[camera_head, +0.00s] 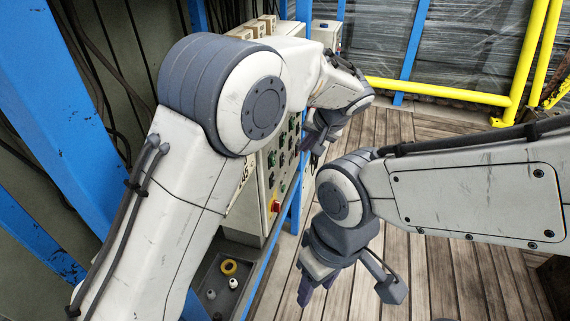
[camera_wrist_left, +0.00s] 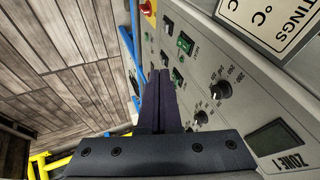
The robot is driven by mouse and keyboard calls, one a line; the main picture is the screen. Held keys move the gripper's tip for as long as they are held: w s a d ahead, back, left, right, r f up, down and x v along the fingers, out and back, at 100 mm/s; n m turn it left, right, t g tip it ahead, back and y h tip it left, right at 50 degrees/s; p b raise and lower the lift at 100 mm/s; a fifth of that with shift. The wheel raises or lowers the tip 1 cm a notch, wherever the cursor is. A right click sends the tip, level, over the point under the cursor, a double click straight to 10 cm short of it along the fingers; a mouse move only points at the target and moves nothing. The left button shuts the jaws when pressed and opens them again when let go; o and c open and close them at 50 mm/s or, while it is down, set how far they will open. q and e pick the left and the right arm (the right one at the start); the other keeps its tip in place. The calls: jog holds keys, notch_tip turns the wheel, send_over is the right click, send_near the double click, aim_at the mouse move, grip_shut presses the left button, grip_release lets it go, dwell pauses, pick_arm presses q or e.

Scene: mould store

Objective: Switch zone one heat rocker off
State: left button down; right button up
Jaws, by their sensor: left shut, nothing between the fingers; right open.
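The grey control panel (camera_head: 268,185) stands at the centre of the head view, partly hidden by my left arm. In the left wrist view its face (camera_wrist_left: 238,72) carries a "ZONE 1" label (camera_wrist_left: 288,160), a dark display (camera_wrist_left: 270,138), a black dial (camera_wrist_left: 220,90) and a green-lit rocker (camera_wrist_left: 185,43). Which rocker is zone one heat, and its position, I cannot tell. My left gripper (camera_head: 315,152) is shut and empty beside the panel face; its fingers (camera_wrist_left: 160,85) cover part of the controls. Contact is unclear. My right gripper (camera_head: 310,288) is open, lower and apart from the panel.
A red button (camera_head: 276,206) sits low on the panel. Below is a dark tray (camera_head: 208,285) with a yellow ring (camera_head: 229,267) and small items. Blue posts (camera_head: 60,120) flank the left. Yellow rails (camera_head: 440,91) stand behind. The plank floor (camera_head: 430,270) is open at right.

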aim_at(273, 160)
dwell(0.4)
pick_arm(q)
jog(key=a+r+p+x, duration=0.1)
jog(key=a+p+x, duration=0.2)
jog(key=x, duration=0.9)
jog(key=shift+f+p, duration=0.25)
jog(key=shift+p, duration=0.95)
jog(key=shift+w, duration=0.1)
